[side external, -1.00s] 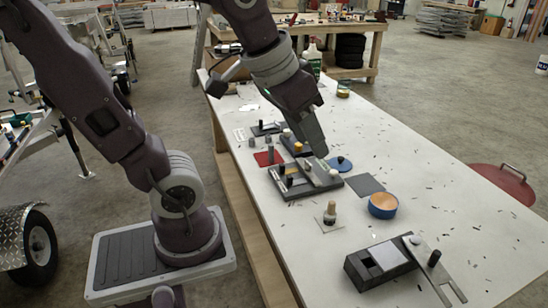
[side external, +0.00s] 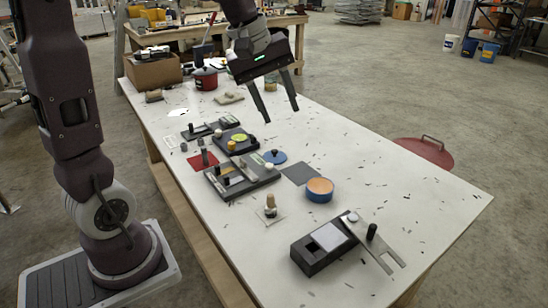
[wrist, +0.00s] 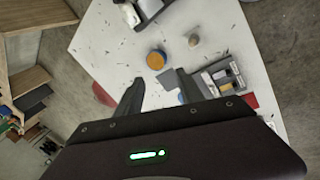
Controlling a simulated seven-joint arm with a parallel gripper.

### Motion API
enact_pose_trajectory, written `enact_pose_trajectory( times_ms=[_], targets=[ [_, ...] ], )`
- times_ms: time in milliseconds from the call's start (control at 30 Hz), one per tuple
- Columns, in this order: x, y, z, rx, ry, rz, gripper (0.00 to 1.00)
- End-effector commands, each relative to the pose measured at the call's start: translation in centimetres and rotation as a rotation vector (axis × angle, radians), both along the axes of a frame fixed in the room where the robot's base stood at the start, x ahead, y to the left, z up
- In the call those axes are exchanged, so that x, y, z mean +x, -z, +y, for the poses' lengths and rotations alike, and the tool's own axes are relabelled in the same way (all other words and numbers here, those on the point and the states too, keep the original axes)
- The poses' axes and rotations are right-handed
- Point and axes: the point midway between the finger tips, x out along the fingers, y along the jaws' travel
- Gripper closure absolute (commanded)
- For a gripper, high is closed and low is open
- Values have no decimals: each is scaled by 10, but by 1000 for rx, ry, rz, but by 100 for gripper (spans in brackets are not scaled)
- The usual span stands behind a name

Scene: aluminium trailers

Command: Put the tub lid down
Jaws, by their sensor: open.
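The tub lid, a blue disc with a small dark knob (side external: 275,156), lies on the white table beside the grey square mat (side external: 300,173). The round blue tub (side external: 319,191), with an orange top face, stands apart from it, beyond the mat; it also shows in the wrist view (wrist: 157,60). My gripper (side external: 281,115) is open and empty, raised above the table on the far side of the lid. In the wrist view its two fingers (wrist: 170,92) are spread with the mat between them; the lid (wrist: 182,98) is partly hidden by a finger.
Dark fixtures with pegs stand left of the lid (side external: 240,178), near a red mat (side external: 201,160). A bottle-like piece (side external: 270,206) and a black block with a metal plate (side external: 322,248) sit nearer. A red pot (side external: 205,79) and cardboard box (side external: 153,71) stand at the far end.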

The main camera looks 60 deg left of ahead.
Motion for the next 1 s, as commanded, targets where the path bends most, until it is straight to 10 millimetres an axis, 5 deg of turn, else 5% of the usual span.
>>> enact_pose_trajectory(
  times_ms=[100,200,300,400,1000],
  targets=[
    [72,53,79,-199,-446,88,55],
    [108,111,146,-350,-798,143,55],
    [122,165,198,-465,-1069,186,55],
    [125,200,227,-534,-1233,212,55],
    [148,282,231,-564,-1302,221,55]
  ],
)
